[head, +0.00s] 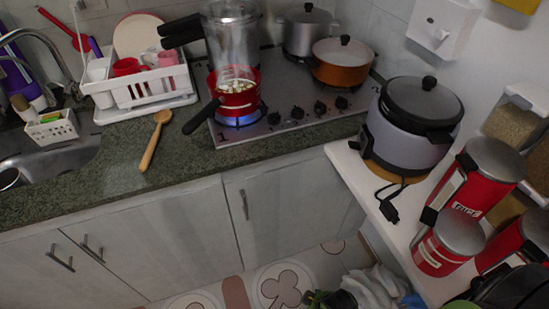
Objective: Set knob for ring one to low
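The stove (280,135) is a steel cooktop set in the green stone counter. Several black knobs stand in a row along its front right edge: leftmost (273,117), then (297,112), (320,107) and (341,102) at the right. Their pointer directions are too small to read. A blue flame (240,121) burns at the front left ring under a red pan (236,100) with pale pieces of food in it. A dark mark, perhaps a number, shows near the stove's front left corner. Neither gripper is in view.
A tall glass-like pot (232,35), a grey pot (306,30) and an orange pot (342,66) stand on the stove. The red pan's black handle (202,116) juts over the counter. A wooden spoon (155,140) lies left. A cooker (408,130) stands on the right shelf.

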